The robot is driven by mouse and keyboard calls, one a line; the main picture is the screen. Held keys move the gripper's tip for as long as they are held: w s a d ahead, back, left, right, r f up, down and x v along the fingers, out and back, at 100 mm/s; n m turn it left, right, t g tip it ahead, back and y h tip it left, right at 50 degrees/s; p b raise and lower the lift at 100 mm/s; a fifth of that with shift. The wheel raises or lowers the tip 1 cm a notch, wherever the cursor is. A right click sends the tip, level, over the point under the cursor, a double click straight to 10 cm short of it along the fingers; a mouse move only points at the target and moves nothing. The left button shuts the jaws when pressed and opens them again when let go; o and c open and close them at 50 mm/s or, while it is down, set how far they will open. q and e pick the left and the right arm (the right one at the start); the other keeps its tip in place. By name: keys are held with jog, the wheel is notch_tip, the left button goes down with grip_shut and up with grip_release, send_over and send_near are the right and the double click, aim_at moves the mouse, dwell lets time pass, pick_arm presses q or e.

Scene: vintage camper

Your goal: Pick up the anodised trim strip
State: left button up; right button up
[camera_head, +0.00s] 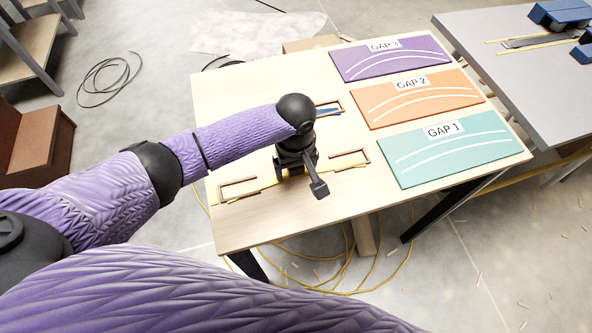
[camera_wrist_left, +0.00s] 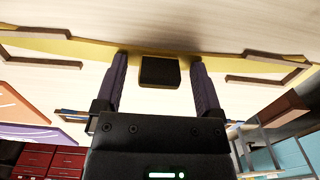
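A thin gold-yellow strip (camera_head: 262,190), which looks like the anodised trim strip, lies along the front of the pale table between two brown bracket-shaped holders. It curves across the top of the left wrist view (camera_wrist_left: 220,57). My left gripper (camera_head: 300,178) is over the strip's middle and hides part of it. In the left wrist view my left gripper (camera_wrist_left: 160,62) is open, with a small black block (camera_wrist_left: 160,72) between its fingers and gaps on both sides. I cannot tell whether the block is fixed to the strip. My right gripper is not in view.
A blue strip (camera_head: 328,111) lies farther back, partly hidden by my arm. Teal GAP 1 (camera_head: 455,155), orange GAP 2 (camera_head: 415,98) and purple GAP 3 (camera_head: 390,60) panels fill the table's right side. A grey table (camera_head: 520,75) stands at right. Yellow cables (camera_head: 345,275) lie below.

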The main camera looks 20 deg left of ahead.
pick_arm(q)
grip_shut()
notch_tip(320, 180, up, 10)
jog(key=p, duration=0.4)
